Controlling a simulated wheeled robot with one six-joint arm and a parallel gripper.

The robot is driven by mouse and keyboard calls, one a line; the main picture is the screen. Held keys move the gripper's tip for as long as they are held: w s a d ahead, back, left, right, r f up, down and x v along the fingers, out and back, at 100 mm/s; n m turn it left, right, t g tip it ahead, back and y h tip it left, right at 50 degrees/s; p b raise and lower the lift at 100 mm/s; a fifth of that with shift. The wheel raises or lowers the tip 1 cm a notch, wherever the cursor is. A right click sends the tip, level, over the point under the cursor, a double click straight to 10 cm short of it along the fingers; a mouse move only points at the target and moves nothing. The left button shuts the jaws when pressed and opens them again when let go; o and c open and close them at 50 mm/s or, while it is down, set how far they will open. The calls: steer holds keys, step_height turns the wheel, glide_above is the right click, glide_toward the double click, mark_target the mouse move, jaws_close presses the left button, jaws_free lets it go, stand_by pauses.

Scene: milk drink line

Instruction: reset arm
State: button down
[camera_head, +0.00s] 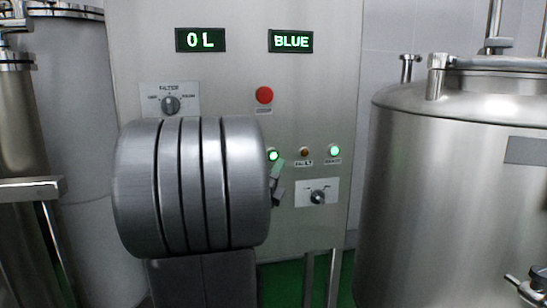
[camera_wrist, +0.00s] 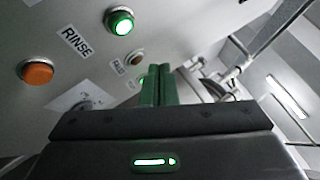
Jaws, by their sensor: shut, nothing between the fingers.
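My gripper (camera_head: 277,182) shows in the head view just right of my large grey arm link, in front of the control panel (camera_head: 230,90). Most of it is hidden behind that link. In the wrist view my gripper (camera_wrist: 159,84) has its two green fingers together, with nothing seen between them. The fingers point toward the panel face, and I cannot tell how far away it is.
The panel bears displays "0 L" (camera_head: 201,40) and "BLUE" (camera_head: 291,41), a filter knob (camera_head: 171,104), a red button (camera_head: 264,95), lit green lamps (camera_head: 334,151) and a lower knob (camera_head: 318,197). Steel tanks stand right (camera_head: 450,190) and left (camera_head: 15,130).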

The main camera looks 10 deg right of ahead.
steer(key=w+p, duration=0.2)
steer(key=p, duration=0.2)
steer(key=shift+r, duration=0.2)
steer(key=p, duration=0.5)
steer(key=shift+w, duration=0.1)
steer(key=s+b, duration=0.4)
steer(key=s, duration=0.2)
steer(key=shift+f, duration=0.25)
steer(key=shift+w, duration=0.1)
